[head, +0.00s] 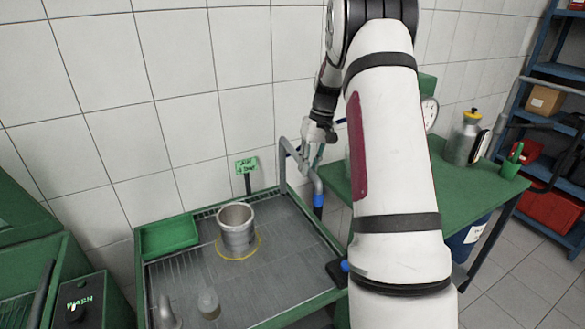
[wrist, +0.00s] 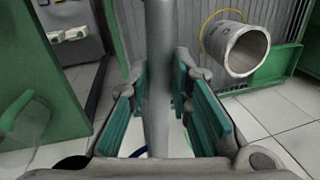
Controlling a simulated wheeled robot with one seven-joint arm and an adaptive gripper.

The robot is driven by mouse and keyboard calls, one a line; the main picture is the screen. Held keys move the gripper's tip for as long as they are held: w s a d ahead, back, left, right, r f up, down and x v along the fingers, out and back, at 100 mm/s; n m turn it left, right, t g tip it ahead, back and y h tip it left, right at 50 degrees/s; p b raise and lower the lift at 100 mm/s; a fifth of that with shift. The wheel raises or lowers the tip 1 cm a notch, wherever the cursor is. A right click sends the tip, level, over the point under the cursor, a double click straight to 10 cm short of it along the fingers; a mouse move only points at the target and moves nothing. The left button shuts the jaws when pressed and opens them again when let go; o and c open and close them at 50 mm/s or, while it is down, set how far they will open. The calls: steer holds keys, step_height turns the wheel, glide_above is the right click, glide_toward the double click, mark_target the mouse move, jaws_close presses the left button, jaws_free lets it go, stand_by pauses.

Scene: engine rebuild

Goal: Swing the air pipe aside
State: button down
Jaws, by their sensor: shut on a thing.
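The air pipe (head: 283,165) is a grey bent tube rising at the back right edge of the grey drain tray (head: 290,240). Its free end hangs down with a blue tip (head: 318,200) by the tray's right edge. My gripper (head: 308,158) is at the pipe's upper part. In the wrist view the pipe (wrist: 158,60) runs between the teal pads of my gripper (wrist: 160,95), which is shut on it. My arm hides part of the area to the right.
A metal cylinder (head: 237,232) stands inside a yellow ring on the tray and shows in the wrist view (wrist: 237,48). A green bin (head: 168,236), a small jar (head: 208,304) and a green sign (head: 247,166) are nearby. A green table (head: 455,185) holding a metal bottle (head: 463,140) stands right.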

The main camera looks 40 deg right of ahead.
steer(key=shift+s+d+n, duration=0.15)
steer(key=shift+d+n, duration=0.2)
steer(key=shift+d, duration=0.35)
steer(key=shift+s+d+n, duration=0.1)
steer(key=shift+d+n, duration=0.25)
steer(key=shift+d, duration=0.4)
steer(key=c, duration=1.4)
jaws_free()
steer(key=shift+c, duration=0.2)
steer(key=shift+r, duration=0.1)
step_height(320, 180, up, 12)
steer(key=d, duration=0.2)
steer(key=shift+s+d, duration=0.15)
steer(key=shift+s, duration=0.1)
steer(key=shift+f, duration=0.2)
